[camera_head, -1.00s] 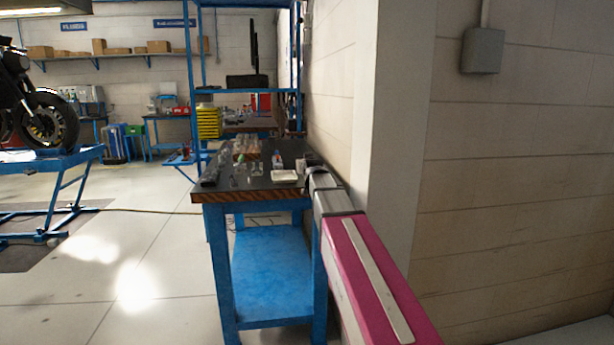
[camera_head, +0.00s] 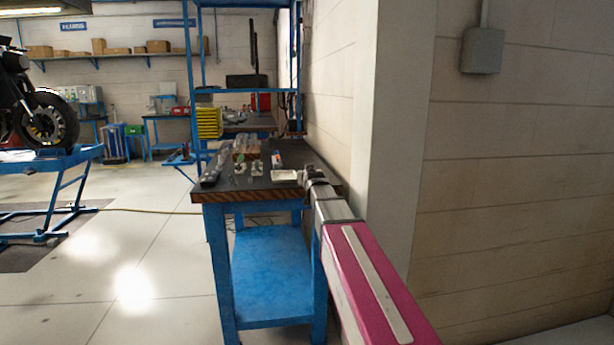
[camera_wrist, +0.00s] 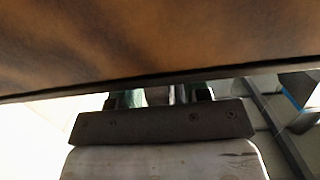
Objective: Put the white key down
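My gripper (camera_head: 308,173) is at the right edge of the dark-topped workbench (camera_head: 262,184), close to a small white tray (camera_head: 285,175). In the wrist view only the base of my gripper's fingers (camera_wrist: 160,97) shows. A large blurred brown surface (camera_wrist: 150,40) covers the upper part of that view and hides the fingertips. I cannot make out the white key in either view, and I cannot tell whether it is between the fingers.
Several small clear and grey items, including a dark grey long one (camera_head: 214,169), stand or lie on the bench. A wall corner (camera_head: 385,150) rises close to the right of my arm. The floor (camera_head: 150,260) left of the bench is open. A motorcycle (camera_head: 35,110) stands on a blue lift.

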